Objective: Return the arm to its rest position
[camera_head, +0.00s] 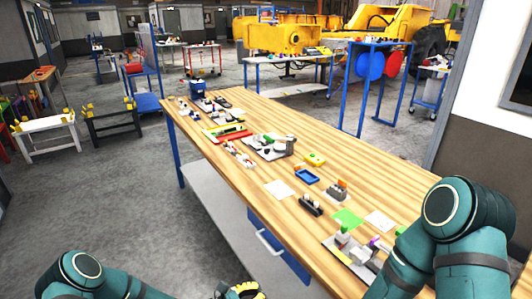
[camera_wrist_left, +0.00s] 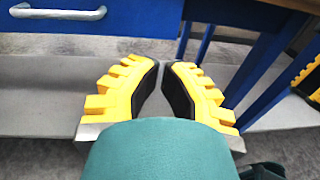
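My left gripper (camera_head: 247,290) shows at the bottom edge of the head view, low in front of the workbench and apart from it. In the left wrist view its two yellow toothed fingers with black pads (camera_wrist_left: 161,70) lean together with their tips almost meeting, and nothing is between them. My left arm (camera_head: 90,275) lies along the bottom left. My right arm (camera_head: 460,225) is bent over the near right end of the workbench. A cut-off yellow and black toothed part (camera_wrist_left: 308,80) at the right edge of the wrist view resembles a finger of my right gripper; its opening is not visible.
The wooden workbench (camera_head: 240,108) carries several small parts, a blue tray (camera_head: 306,176) and a green sheet (camera_head: 347,218). Its blue drawer (camera_head: 280,248) has a metal handle (camera_wrist_left: 58,13) facing my left gripper. A grey lower shelf (camera_wrist_left: 40,95) lies beneath.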

